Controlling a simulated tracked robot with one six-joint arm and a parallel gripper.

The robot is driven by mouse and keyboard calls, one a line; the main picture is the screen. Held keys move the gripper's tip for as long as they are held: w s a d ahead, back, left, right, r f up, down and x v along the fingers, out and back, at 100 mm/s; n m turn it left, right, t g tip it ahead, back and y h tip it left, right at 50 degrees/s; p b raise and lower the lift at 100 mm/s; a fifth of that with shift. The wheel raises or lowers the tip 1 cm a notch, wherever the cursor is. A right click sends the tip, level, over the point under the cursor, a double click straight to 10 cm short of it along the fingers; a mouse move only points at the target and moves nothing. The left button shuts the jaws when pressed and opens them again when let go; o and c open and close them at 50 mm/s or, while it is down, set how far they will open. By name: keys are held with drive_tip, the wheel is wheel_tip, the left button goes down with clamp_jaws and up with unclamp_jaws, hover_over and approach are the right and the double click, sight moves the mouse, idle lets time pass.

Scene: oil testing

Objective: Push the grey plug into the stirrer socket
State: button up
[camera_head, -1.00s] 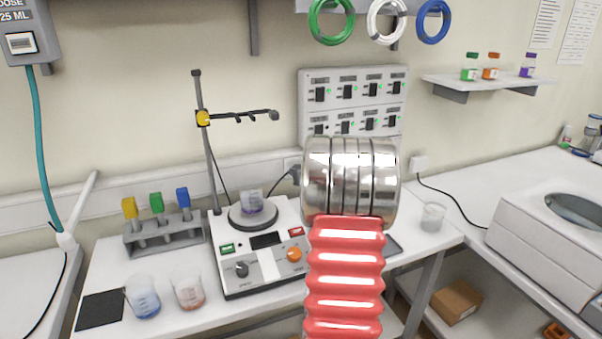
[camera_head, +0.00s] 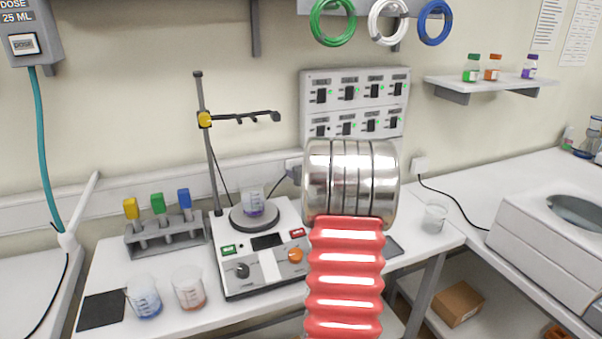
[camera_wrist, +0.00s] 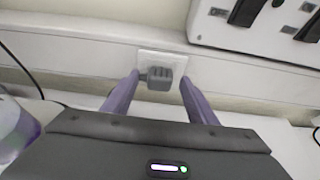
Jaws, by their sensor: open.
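The grey plug (camera_wrist: 160,78) is in the middle of the wrist view, at a white wall socket (camera_wrist: 152,60) on the trunking. I cannot tell how deep it sits. My gripper (camera_wrist: 158,86) is open, with its two purple fingers on either side of the plug. In the head view my own arm covers the gripper and most of the plug. Part of the socket (camera_head: 292,165) and a dark cable (camera_head: 279,181) show just left of the arm. The cable runs down to the stirrer (camera_head: 262,268), which carries a beaker (camera_head: 253,202).
A clamp stand (camera_head: 210,150) rises behind the stirrer. A switch panel (camera_head: 354,92) hangs above the trunking. A tube rack (camera_head: 165,236) and two beakers stand at the left. Another beaker (camera_head: 435,218) stands right of my arm.

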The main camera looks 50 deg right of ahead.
drive_tip(key=shift+s, duration=0.1)
drive_tip(key=v, duration=1.3)
drive_tip(key=shift+s, duration=0.2)
drive_tip(key=shift+a+r, duration=0.1)
drive_tip(key=shift+a, duration=0.05)
idle(0.4)
